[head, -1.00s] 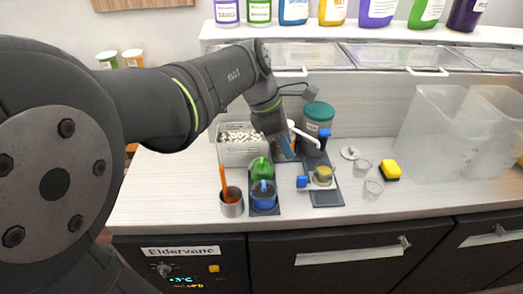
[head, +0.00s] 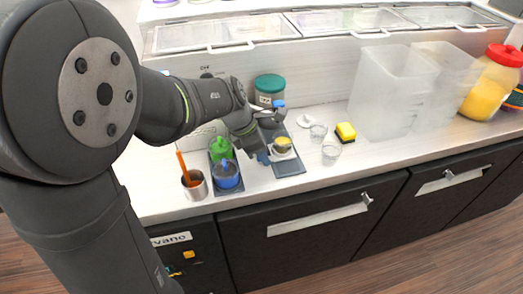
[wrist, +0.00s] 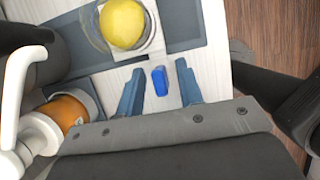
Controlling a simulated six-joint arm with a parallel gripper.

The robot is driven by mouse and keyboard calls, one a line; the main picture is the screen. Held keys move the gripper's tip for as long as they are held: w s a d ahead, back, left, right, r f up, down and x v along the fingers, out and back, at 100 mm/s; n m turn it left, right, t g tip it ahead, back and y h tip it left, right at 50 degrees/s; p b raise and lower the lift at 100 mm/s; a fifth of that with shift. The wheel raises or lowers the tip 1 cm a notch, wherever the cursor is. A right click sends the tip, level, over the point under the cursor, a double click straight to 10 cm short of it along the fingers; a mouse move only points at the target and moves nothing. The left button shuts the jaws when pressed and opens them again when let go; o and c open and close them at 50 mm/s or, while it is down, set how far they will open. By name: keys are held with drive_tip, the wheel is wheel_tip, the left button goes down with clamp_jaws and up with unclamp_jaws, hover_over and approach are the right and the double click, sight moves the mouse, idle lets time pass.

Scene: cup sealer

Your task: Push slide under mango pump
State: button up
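The slide's blue handle (wrist: 159,81) sits between the two spread fingers of my gripper (wrist: 160,88), with gaps on both sides in the wrist view. A clear cup with a yellow ball-like filling (wrist: 123,24) sits on the light slide plate (wrist: 154,40) over a dark rail (wrist: 188,32). In the head view, the cup (head: 283,146) is just right of my gripper (head: 262,157). The mango pump, an orange container (wrist: 63,112) with a white spout (wrist: 14,90), stands left of my gripper in the wrist view. My arm mostly hides it in the head view.
A green bottle (head: 221,150), a blue bottle (head: 227,175) and a metal cup with an orange stick (head: 196,185) stand left of my gripper. A teal-lidded jar (head: 270,90) is behind.

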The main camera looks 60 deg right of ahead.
clamp_jaws()
drive_tip(key=shift+w+d, duration=0.1)
drive_tip(key=shift+w+d+r, duration=0.1)
drive_tip(key=shift+w+d, duration=1.45)
drive_tip(key=shift+d, duration=0.05)
drive_tip(key=shift+c, duration=0.5)
unclamp_jaws()
drive_tip(key=shift+w+d, duration=0.1)
drive_tip(key=shift+o, duration=0.5)
